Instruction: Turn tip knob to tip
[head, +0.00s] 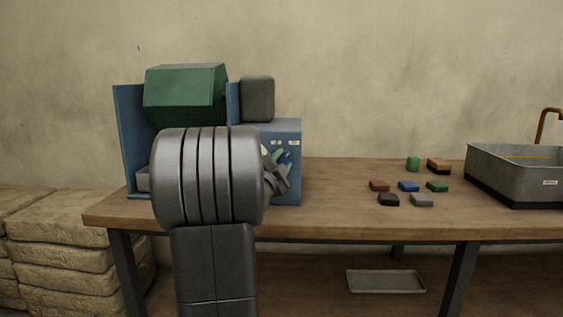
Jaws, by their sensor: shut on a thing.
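A blue machine (291,133) stands at the left end of the workbench, with a green angular hopper (185,92) on top and a grey block (257,99) beside the hopper. Its front panel carries small white labels, too small to read. My gripper (279,167) is at this panel, just below the labels, and is shut on the tip knob. The knob is mostly hidden by the fingers, so its pointing direction cannot be told. My arm covers the lower middle of the machine.
Several small coloured blocks (408,186) lie on the workbench (340,223) right of the machine. A grey basin (510,180) with a brass tap (541,124) stands at the far right. A tray (385,281) is below the bench. Stacked sacks (65,240) are at left.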

